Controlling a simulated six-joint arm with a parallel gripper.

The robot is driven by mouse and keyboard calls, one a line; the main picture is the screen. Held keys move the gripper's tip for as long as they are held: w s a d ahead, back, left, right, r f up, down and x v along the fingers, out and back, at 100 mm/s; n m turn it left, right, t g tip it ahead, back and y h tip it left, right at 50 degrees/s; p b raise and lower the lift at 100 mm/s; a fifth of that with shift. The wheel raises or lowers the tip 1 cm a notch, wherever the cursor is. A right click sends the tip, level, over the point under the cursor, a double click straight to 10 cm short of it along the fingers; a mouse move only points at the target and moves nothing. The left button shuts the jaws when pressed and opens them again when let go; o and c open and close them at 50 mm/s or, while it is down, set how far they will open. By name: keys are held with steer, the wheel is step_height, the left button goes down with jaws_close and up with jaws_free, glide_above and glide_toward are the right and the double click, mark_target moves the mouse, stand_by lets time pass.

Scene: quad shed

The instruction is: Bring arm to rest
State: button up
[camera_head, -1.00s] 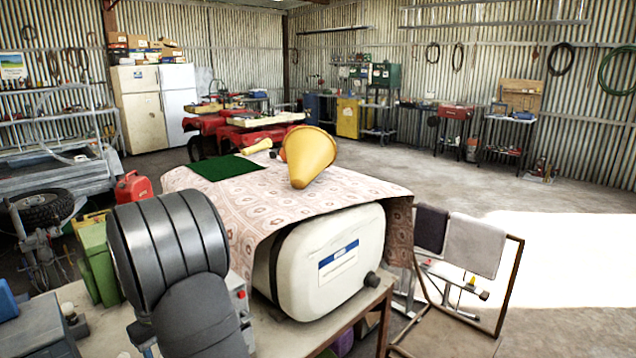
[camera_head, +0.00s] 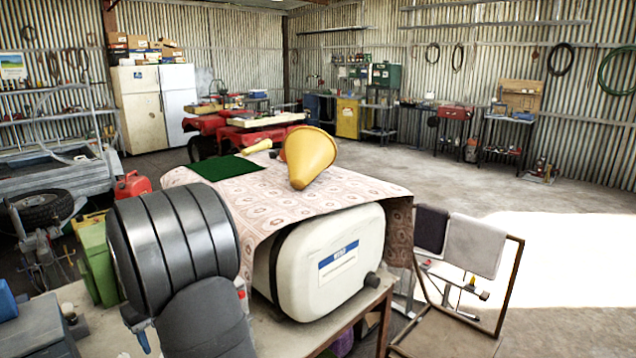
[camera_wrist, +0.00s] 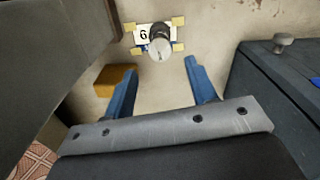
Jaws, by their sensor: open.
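My gripper (camera_wrist: 160,66) shows in the wrist view as two blue fingers set apart on a grey bar. It is open, with nothing between the fingers. It hangs over a pale worktop (camera_wrist: 160,104). In the head view my grey arm stands at the front left and hides most of the gripper; only a bit of blue shows low beside the arm.
In the wrist view, a dark metal knob-like object (camera_wrist: 160,46) stands by a taped number card (camera_wrist: 142,35). An ochre block (camera_wrist: 103,80) lies left, a dark box (camera_wrist: 270,95) right. A white tank (camera_head: 330,265), patterned cloth (camera_head: 350,190) and yellow funnel (camera_head: 310,155) stand right of my arm.

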step_height(320, 180, up, 3)
steer(key=shift+f, duration=0.1)
step_height(320, 180, down, 12)
steer(key=shift+f, duration=0.2)
step_height(320, 180, up, 11)
steer(key=shift+f, duration=0.1)
steer(key=s+d+f+n, duration=0.2)
steer(key=s+f+n, duration=0.1)
steer(key=s+n, duration=0.3)
steer(key=shift+m, duration=0.6)
steer(key=s+a+f, duration=0.1)
steer(key=a+f, duration=0.1)
steer(key=a, duration=0.1)
steer(key=s+a+f, duration=0.2)
steer(key=a, duration=0.1)
steer(key=s+a+f, duration=0.2)
steer(key=a+f, duration=0.1)
steer(key=a, duration=0.1)
steer(key=shift+s, duration=0.15)
steer(key=f, duration=0.4)
steer(key=shift+a+f, duration=0.2)
step_height(320, 180, up, 2)
steer(key=shift+r, duration=0.6)
